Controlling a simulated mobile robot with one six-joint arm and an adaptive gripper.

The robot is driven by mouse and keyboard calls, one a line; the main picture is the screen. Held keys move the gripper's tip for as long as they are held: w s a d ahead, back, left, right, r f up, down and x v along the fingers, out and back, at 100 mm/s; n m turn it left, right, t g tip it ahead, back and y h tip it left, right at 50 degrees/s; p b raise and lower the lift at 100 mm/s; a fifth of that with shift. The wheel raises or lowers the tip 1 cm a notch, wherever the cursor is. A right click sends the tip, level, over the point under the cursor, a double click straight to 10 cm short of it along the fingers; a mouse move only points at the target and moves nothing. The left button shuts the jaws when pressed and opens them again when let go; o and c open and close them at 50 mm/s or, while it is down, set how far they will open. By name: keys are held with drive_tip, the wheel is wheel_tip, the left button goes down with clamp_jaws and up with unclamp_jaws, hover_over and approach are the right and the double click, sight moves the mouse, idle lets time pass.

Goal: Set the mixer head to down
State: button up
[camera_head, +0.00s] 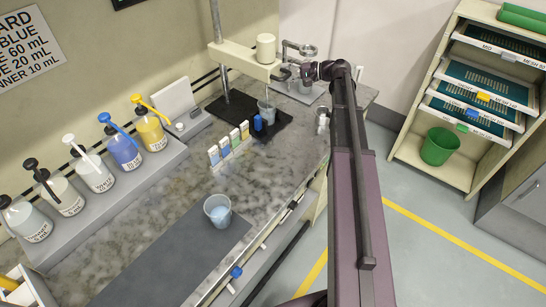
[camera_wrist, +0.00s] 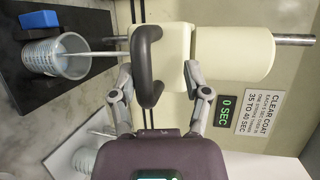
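The cream mixer head (camera_head: 242,62) sits on an upright metal column (camera_head: 217,30) at the back of the counter. It also fills the top of the wrist view (camera_wrist: 176,50), with a dark curved handle (camera_wrist: 153,70) on its near side. A thin shaft (camera_wrist: 103,54) runs from the head toward a clear cup (camera_wrist: 62,56), overlapping its rim; I cannot tell how deep it reaches. The cup stands under the head in the head view (camera_head: 266,112). My gripper (camera_wrist: 158,70) is open, fingers apart on either side of the handle; contact is unclear. It also shows beside the head (camera_head: 290,72).
A display (camera_wrist: 228,107) reads 0 SEC. A blue item (camera_head: 257,123) stands beside the cup on a black mat (camera_head: 232,110). A shelf (camera_head: 462,170) is at right.

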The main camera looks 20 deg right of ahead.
drive_tip(key=shift+r+p, duration=4.75)
drive_tip(key=shift+r, duration=0.35)
drive_tip(key=f+p+v, duration=0.1)
drive_tip(key=p+v, duration=0.1)
drive_tip(key=v, duration=1.2)
drive_tip(key=s+a+f+n+g+h+b, duration=0.1)
drive_tip(key=s+a+f+g+h+b, duration=0.15)
drive_tip(key=a+f, duration=0.55)
drive_tip(key=s+a+f+n+g+h+b, duration=0.2)
drive_tip(key=s+a+f+g+b, duration=0.15)
drive_tip(key=a+f, duration=0.4)
drive_tip(key=s+a+f+n+g+h+b, duration=0.1)
drive_tip(key=s+a+f+n+h+b, duration=0.1)
drive_tip(key=s+a+f+h+b, duration=0.4)
drive_tip(key=s+a+f+b, duration=0.2)
drive_tip(key=s+f+b, duration=0.1)
drive_tip(key=s+f, duration=0.2)
wheel_tip(320, 180, down, 3)
drive_tip(key=shift+s+a+r+n+g, duration=0.15)
drive_tip(key=shift+s+a+n+g, duration=0.1)
drive_tip(key=shift+n+g, duration=0.15)
drive_tip(key=shift+s+h, duration=0.1)
drive_tip(key=shift+h, duration=0.15)
drive_tip(key=s+h, duration=0.1)
drive_tip(key=s+a+n+h, duration=0.1)
drive_tip(key=s, duration=0.1)
drive_tip(key=shift+s+f, duration=0.2)
drive_tip(key=shift+s, duration=0.15)
drive_tip(key=shift+s, duration=0.1)
